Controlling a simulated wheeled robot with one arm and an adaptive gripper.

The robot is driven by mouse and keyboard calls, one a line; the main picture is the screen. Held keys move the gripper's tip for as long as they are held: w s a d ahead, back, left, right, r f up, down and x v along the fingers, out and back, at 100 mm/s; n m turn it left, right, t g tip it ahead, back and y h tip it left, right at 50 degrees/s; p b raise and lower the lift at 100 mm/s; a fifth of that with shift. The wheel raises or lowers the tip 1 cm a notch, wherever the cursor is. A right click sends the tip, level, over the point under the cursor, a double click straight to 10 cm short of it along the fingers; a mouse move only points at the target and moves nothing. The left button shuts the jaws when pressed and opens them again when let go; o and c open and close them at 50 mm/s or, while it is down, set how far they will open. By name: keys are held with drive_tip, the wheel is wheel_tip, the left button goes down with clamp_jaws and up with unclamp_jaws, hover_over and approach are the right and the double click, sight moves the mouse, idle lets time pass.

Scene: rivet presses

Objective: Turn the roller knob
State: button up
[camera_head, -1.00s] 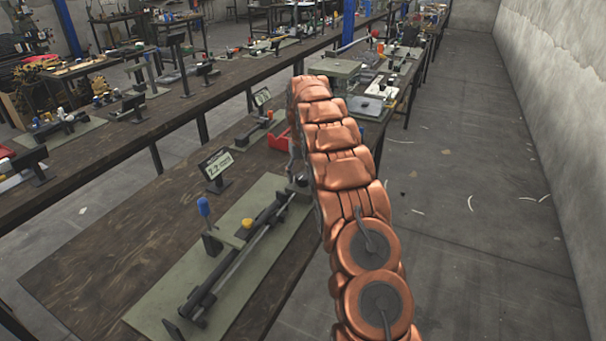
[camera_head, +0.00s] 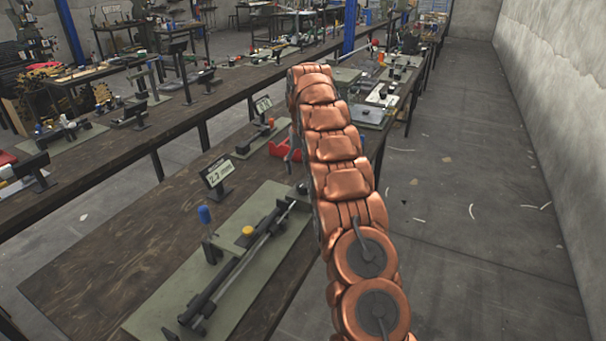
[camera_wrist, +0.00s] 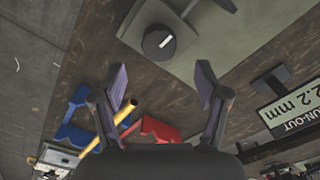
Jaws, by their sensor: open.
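The roller knob (camera_wrist: 159,40) is a dark round knob with a white mark on its face, at the top of the wrist view. In the head view, the knob (camera_head: 300,188) is a small dark shape at the far end of the dark roller (camera_head: 240,262), right beside my arm. The roller lies on a pale green plate (camera_head: 165,305). My gripper (camera_wrist: 163,90) is open and empty, its two fingers apart. The knob appears above the gap between the fingertips, with no contact visible. My gripper is hidden behind my copper arm in the head view.
A run-out sign reading 2.2 mm (camera_wrist: 292,112) stands at the right of the wrist view. Red (camera_wrist: 150,131) and blue (camera_wrist: 78,108) parts and a yellow rod (camera_wrist: 122,114) lie near the left finger. A blue-topped post (camera_head: 205,214) stands beside the roller.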

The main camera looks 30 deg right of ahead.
drive_tip(key=shift+r, duration=0.65)
drive_tip(key=shift+s+a+r, duration=0.15)
drive_tip(key=shift+a+r, duration=0.1)
drive_tip(key=s+a+r+n+g, duration=0.1)
drive_tip(key=s+a+r, duration=0.3)
drive_tip(key=s+a, duration=0.5)
drive_tip(key=s+a+r, duration=0.4)
drive_tip(key=s+a, duration=0.5)
drive_tip(key=s, duration=0.1)
drive_tip(key=s+a+f+n, duration=0.1)
drive_tip(key=s+a+f, duration=0.1)
drive_tip(key=s, duration=0.7)
drive_tip(key=s+a+f, duration=0.3)
drive_tip(key=s+a, duration=0.1)
drive_tip(key=s, duration=0.6)
drive_tip(key=s+a+f+n, duration=0.1)
drive_tip(key=s+a+f, duration=0.2)
drive_tip(key=s, duration=0.6)
drive_tip(key=shift+s+a+n+g, duration=0.2)
drive_tip(key=shift+s+n+g, duration=0.1)
drive_tip(key=shift+s+g, duration=0.1)
